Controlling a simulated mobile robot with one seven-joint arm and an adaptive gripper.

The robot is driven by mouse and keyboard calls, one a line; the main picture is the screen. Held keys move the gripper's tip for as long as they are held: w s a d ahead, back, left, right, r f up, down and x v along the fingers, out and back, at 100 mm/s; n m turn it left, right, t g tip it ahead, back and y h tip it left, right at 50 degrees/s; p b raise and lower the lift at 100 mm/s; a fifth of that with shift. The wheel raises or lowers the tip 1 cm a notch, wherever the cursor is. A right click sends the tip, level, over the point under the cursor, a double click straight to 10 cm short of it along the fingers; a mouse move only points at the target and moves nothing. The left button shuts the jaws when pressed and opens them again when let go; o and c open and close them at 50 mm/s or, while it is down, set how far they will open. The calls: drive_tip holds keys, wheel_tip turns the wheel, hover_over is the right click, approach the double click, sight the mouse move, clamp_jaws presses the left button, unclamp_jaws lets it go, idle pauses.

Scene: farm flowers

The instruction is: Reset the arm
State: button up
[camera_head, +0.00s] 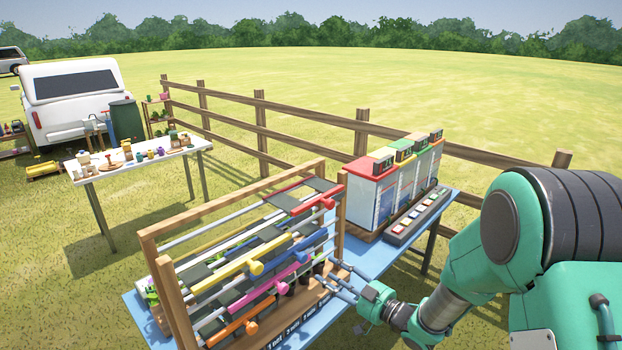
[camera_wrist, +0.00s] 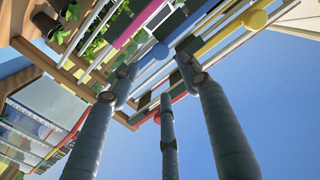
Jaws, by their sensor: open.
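My arm comes in from the right in the head view. My gripper (camera_head: 343,281) is open, its fingers beside the right end of a wooden rack (camera_head: 335,215) with coloured sliding bars. In the wrist view my gripper's three fingers (camera_wrist: 160,85) spread apart with nothing between them. The rack's yellow (camera_wrist: 235,32), blue (camera_wrist: 160,52) and magenta bars (camera_wrist: 133,25) show beyond the fingertips. I cannot tell whether a finger touches the rack.
The rack stands on a blue table (camera_head: 370,258). Behind it are colourful box dispensers (camera_head: 385,190) and a button panel (camera_head: 418,215). A wooden fence (camera_head: 262,130) runs behind. A white table (camera_head: 135,163) with small items stands left. Open grass lies beyond.

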drive_tip(key=w+d+r+m+t+h, duration=0.1)
drive_tip(key=w+d+r+m+h, duration=0.15)
drive_tip(key=d+r+h, duration=0.55)
drive_tip(key=s+d+r+m+g+h, duration=0.2)
drive_tip(key=s+d+r+m+h, duration=0.2)
drive_tip(key=s+d+r, duration=0.4)
drive_tip(key=s+a+m+g, duration=0.2)
drive_tip(key=s+g, duration=0.4)
drive_tip(key=s, duration=2.6)
drive_tip(key=shift+a+r, duration=0.4)
drive_tip(key=shift+a, duration=0.15)
